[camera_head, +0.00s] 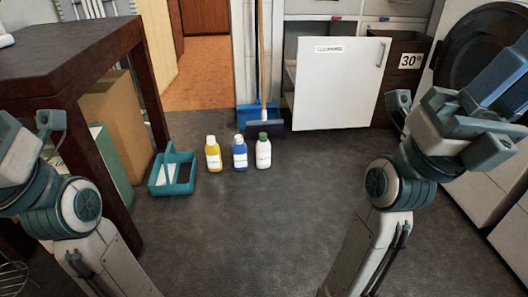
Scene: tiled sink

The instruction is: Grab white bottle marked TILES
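A white bottle (263,153) with a green cap stands upright on the dark floor, rightmost in a row of three. Its label is too small to read, so I cannot confirm TILES on it. A blue bottle (240,154) with a white cap and a yellow bottle (213,156) with a white cap stand to its left. My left gripper (28,135) is at the left edge, partly cut off, far from the bottles. My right gripper (445,125) is raised at the right, also well apart from them. Neither gripper's finger opening shows clearly.
A teal caddy (173,172) stands on the floor left of the bottles, near a dark table (70,60). A blue dustpan (260,117) with a broom handle is behind them. A white cabinet door (338,85) is at the back. The floor in front is clear.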

